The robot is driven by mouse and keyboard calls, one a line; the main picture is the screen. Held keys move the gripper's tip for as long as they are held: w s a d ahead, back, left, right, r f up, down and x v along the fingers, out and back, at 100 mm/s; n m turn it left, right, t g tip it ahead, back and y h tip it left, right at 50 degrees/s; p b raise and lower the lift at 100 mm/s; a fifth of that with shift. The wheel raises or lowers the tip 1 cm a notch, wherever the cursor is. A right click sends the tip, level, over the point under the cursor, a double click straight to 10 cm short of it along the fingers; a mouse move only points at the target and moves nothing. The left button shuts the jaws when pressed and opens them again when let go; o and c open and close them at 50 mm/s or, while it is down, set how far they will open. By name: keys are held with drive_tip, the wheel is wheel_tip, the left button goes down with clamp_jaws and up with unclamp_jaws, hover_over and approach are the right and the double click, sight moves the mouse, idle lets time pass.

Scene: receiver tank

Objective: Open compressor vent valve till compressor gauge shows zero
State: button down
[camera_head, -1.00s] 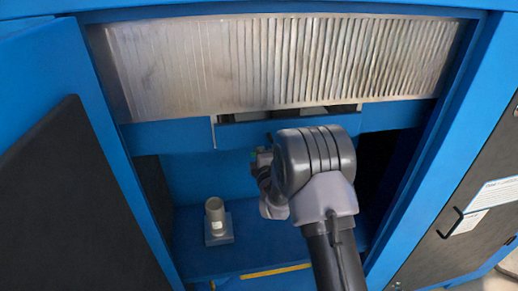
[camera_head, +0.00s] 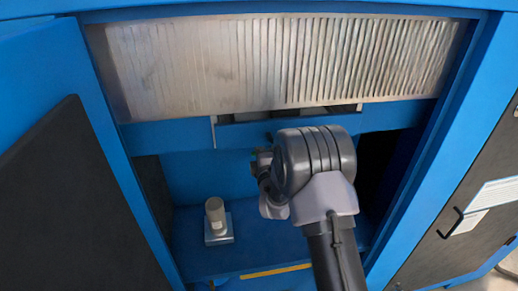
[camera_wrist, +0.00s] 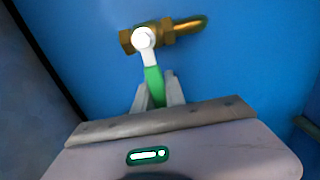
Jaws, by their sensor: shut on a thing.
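The compressor vent valve (camera_wrist: 145,40) shows in the wrist view as a brass fitting on a blue panel, with a white hub and a green-sleeved lever (camera_wrist: 154,84). The lever points down toward my gripper (camera_wrist: 158,92), whose two grey fingers are shut on its green sleeve. In the head view my arm's wrist reaches into the blue cabinet and hides the valve and the fingers. I see no compressor gauge in either view.
The blue cabinet has an open door (camera_head: 75,190) on the left and a dark panel with a handle (camera_head: 450,222) on the right. A ribbed metal panel (camera_head: 280,62) spans the top. A grey cylindrical fitting (camera_head: 216,213) stands on the cabinet floor, left of my arm.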

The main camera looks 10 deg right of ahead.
drive_tip(key=d+r+m, duration=0.4)
drive_tip(key=r+m, duration=0.1)
drive_tip(key=m, duration=0.8)
drive_tip(key=shift+r, duration=0.3)
idle(0.3)
drive_tip(key=c, duration=1.4)
unclamp_jaws()
